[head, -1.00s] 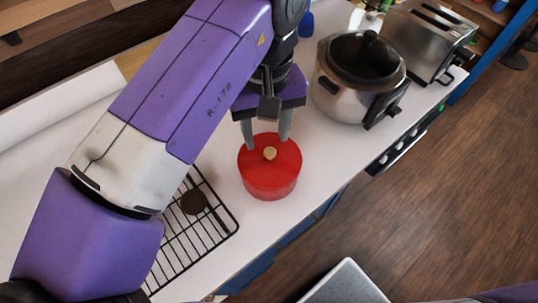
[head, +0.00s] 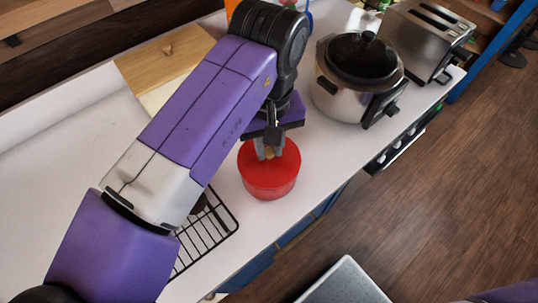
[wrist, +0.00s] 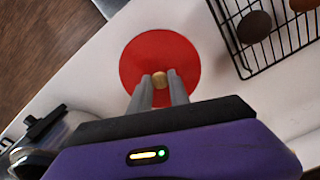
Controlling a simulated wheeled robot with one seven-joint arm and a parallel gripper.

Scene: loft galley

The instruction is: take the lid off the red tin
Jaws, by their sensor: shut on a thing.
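The red tin (head: 268,188) stands upright on the white counter, with its red lid (head: 288,160) on top. The lid fills the middle of the wrist view (wrist: 140,60) as a red disc with a small tan knob (wrist: 159,77) at its centre. My gripper (head: 269,153) is above the lid with its fingers pointing down, shut on the knob. In the wrist view the two grey fingers (wrist: 160,82) lie on either side of the knob. The fingers partly hide the knob in the head view. I see no gap between lid and tin.
A silver cooker with a dark lid (head: 360,60) stands close behind to the right, with a toaster (head: 428,40) beyond it. A black wire rack (head: 212,235) with dark round items (wrist: 254,27) is near the tin. A wooden board (head: 160,62) lies at the back left.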

